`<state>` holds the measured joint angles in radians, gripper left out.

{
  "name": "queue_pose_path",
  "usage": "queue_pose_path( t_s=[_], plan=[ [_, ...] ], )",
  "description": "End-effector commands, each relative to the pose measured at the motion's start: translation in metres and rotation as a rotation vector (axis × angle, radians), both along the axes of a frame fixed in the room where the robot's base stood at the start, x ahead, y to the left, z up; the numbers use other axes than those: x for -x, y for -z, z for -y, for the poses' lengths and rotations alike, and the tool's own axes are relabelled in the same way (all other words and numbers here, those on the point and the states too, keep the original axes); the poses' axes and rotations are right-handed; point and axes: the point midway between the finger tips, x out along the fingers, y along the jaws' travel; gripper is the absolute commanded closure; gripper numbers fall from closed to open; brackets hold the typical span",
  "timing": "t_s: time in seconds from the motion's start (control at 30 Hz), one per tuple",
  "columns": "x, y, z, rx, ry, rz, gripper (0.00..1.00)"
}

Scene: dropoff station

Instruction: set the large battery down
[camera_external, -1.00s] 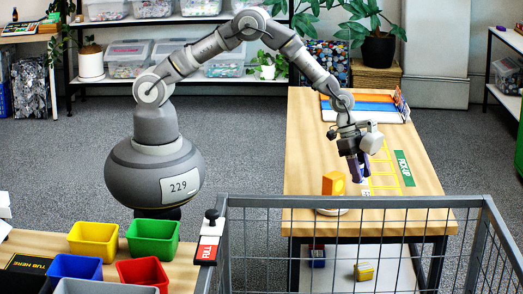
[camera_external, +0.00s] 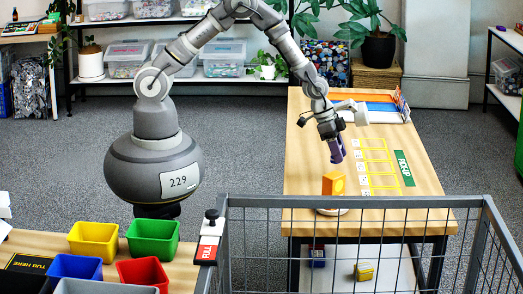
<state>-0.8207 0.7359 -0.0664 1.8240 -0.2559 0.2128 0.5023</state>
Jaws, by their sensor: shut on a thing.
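My gripper (camera_external: 334,143) is above the wooden table, pointing down and tilted. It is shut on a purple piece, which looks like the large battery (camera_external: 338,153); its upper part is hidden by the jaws. The battery hangs in the air, tilted, above and behind an orange block (camera_external: 333,184). It appears clear of the tabletop (camera_external: 311,160). Yellow outlined boxes (camera_external: 376,166) are marked on the table to the right of the gripper, and they look empty.
The orange block stands by a white round dish (camera_external: 331,211) at the table's near edge. A green PICK-UP label (camera_external: 404,168) lies right of the boxes. A tray with blue and orange (camera_external: 367,104) is at the back. A wire fence (camera_external: 360,203) crosses in front of the table.

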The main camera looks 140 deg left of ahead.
Motion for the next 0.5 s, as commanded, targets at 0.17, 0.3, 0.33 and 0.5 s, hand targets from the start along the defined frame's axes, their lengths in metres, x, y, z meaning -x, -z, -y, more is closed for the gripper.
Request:
queue_pose_path(
  t_s=[0.17, 0.3, 0.33, 0.5],
  plan=[
    [-0.010, 0.003, -0.032, -0.004, -0.074, 0.005, 0.96],
    [-0.043, 0.010, -0.061, -0.004, -0.073, 0.004, 0.96],
    [-0.050, 0.010, -0.067, -0.004, -0.073, 0.004, 0.96],
    [-0.085, 0.015, -0.099, -0.002, -0.073, 0.003, 0.96]
  ],
)
